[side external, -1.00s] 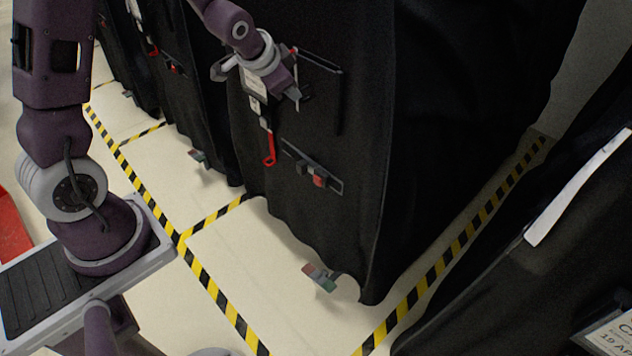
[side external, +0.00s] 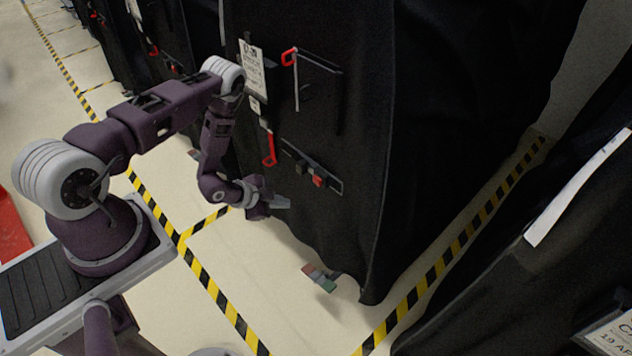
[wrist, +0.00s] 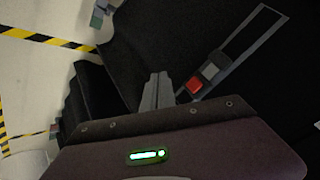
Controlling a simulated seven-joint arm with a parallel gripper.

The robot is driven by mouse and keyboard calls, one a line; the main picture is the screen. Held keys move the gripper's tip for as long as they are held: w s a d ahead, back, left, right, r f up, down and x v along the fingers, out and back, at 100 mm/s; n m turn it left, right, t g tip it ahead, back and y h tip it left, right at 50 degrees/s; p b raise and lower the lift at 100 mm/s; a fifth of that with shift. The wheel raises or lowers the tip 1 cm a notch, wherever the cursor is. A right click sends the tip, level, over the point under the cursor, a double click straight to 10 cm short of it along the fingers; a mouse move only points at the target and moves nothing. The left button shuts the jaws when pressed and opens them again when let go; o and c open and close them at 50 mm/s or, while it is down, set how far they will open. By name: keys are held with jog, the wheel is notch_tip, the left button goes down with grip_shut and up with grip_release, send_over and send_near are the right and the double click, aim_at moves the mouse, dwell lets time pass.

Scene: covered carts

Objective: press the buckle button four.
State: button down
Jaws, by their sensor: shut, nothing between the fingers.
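A buckle with a red button (side external: 319,181) sits on a dark strip on the black cover (side external: 345,235) of the nearest cart. No number on it is readable. In the wrist view the red button (wrist: 195,86) and the grey buckle part (wrist: 211,70) lie just right of my fingers. My gripper (side external: 284,202) is low in front of the cover, below and left of the buckle, apart from the button. Its fingers (wrist: 157,85) are together and empty. Contact with the cover cannot be told.
Above the buckle are a red handle (side external: 269,150), another red handle (side external: 289,57) and a white label (side external: 251,68). A small coloured tag (side external: 319,278) sticks out at the cover's hem. Yellow-black tape (side external: 208,292) marks the floor. Another covered cart stands at right.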

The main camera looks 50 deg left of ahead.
jog(key=w, duration=0.9)
dwell(2.2)
jog(key=shift+w, duration=0.35)
jog(key=shift+w, duration=0.6)
dwell(0.8)
jog(key=shift+s, duration=1)
jog(key=shift+s, duration=0.1)
jog(key=shift+s, duration=2.4)
